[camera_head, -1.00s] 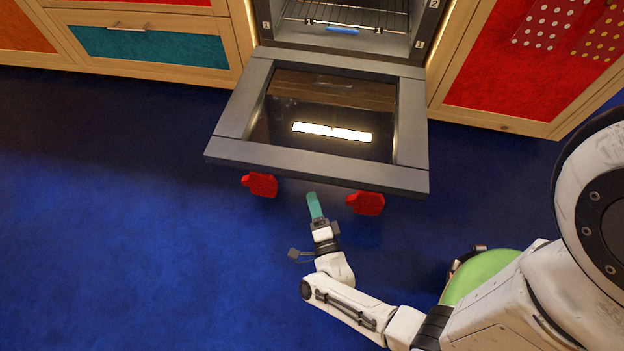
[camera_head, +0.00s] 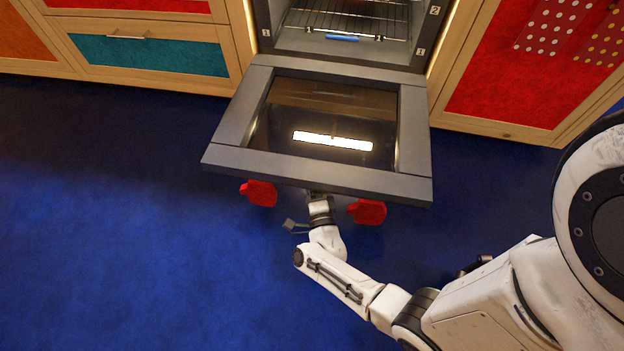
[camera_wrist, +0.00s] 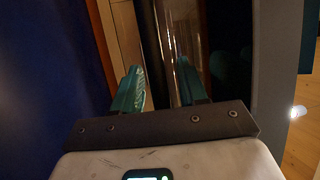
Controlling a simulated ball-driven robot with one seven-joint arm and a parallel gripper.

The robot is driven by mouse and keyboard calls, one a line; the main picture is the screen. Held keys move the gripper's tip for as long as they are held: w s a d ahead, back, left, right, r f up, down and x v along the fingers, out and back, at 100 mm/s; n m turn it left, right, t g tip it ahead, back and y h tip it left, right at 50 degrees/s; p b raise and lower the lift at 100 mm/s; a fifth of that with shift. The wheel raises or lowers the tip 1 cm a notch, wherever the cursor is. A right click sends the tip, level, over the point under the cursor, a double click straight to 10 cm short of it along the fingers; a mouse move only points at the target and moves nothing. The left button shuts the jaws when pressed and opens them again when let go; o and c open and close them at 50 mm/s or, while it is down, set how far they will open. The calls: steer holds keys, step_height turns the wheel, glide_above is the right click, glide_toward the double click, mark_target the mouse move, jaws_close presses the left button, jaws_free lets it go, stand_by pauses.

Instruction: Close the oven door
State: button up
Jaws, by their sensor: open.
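The oven door (camera_head: 300,174) hangs open, folded down toward me, with a grey frame and a dark glass panel reflecting a bright strip. Two red pieces (camera_head: 258,193) (camera_head: 367,211) stick out under its front edge. My gripper's wrist reaches the front edge between them, and its fingers are hidden beneath the door in the head view. In the wrist view, my gripper (camera_wrist: 158,80) shows two teal fingers apart with nothing clearly held between them. I cannot tell whether they touch the door.
The oven cavity (camera_head: 345,45) holds a wire rack and a blue item at its front. Wooden cabinets with a teal drawer (camera_head: 150,55) and a red panel (camera_head: 515,70) flank it. The blue floor (camera_head: 130,240) is clear to the left.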

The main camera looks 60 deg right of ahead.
steer(key=shift+c, duration=0.3)
jaws_close()
stand_by(0.5)
